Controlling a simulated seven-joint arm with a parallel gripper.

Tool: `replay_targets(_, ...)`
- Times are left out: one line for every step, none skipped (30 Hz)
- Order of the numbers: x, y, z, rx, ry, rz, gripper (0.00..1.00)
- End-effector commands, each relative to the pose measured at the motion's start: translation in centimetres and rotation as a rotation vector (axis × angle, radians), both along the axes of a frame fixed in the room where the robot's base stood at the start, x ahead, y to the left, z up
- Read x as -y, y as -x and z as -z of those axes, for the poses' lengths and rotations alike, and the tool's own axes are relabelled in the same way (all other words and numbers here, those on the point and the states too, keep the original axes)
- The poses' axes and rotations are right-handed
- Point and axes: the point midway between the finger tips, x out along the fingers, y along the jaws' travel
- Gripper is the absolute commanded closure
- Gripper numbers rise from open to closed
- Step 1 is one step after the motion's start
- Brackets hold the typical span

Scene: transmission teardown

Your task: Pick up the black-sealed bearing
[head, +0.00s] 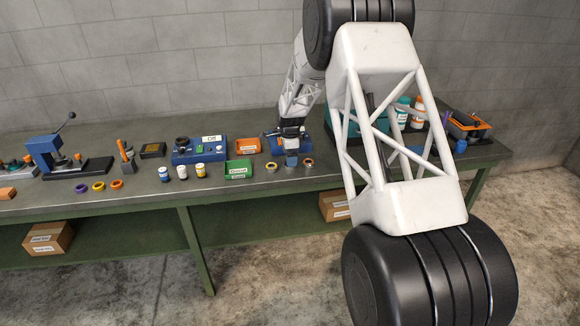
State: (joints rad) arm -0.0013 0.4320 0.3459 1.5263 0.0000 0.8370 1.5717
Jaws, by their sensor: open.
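My gripper (291,150) points down over the middle of the bench, beside several small parts. Its fingers are tiny in this view; they are open, and I see nothing held. Two small ring-shaped parts lie near it: a pale yellowish ring (271,167) to its left and an orange-brown ring (308,163) with a darker middle to its right. A small blue piece (291,161) shows right below the gripper, between the rings. I cannot tell which of these, if any, is the black-sealed bearing; seal colours are too small to read.
A green bin (239,170) and an orange bin (247,146) stand left of the gripper. A blue device (199,151) and several small bottles are farther left, then purple, yellow and orange rings (99,186). My arm hides part of the bench's right side.

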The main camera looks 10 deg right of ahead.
Motion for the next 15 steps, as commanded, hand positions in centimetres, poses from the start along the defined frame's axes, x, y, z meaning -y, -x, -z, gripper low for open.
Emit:
replay_targets(0.1,0.0,0.8,-0.003,0.000,0.000,0.16)
replay_targets(0.1,0.0,1.1,-0.003,0.000,0.000,0.16)
replay_targets(0.1,0.0,1.6,-0.003,0.000,0.000,0.16)
replay_targets(0.1,0.0,1.9,-0.002,0.000,0.000,0.16)
replay_targets(0.1,0.0,2.1,-0.001,0.000,0.000,0.16)
replay_targets(0.1,0.0,2.4,0.000,0.000,0.000,0.16)
replay_targets(0.1,0.0,2.6,0.000,0.000,0.000,0.16)
replay_targets(0.1,0.0,2.8,0.000,0.000,0.000,0.16)
replay_targets(0.1,0.0,3.0,0.000,0.000,0.000,0.16)
replay_targets(0.1,0.0,3.1,0.000,0.000,0.000,0.16)
replay_targets(0.1,0.0,3.1,0.000,0.000,0.000,0.16)
replay_targets(0.1,0.0,3.2,0.000,0.000,0.000,0.16)
replay_targets(0.1,0.0,3.2,0.000,0.000,0.000,0.16)
replay_targets(0.1,0.0,3.2,0.000,0.000,0.000,0.16)
replay_targets(0.1,0.0,3.2,0.000,0.000,0.000,0.16)
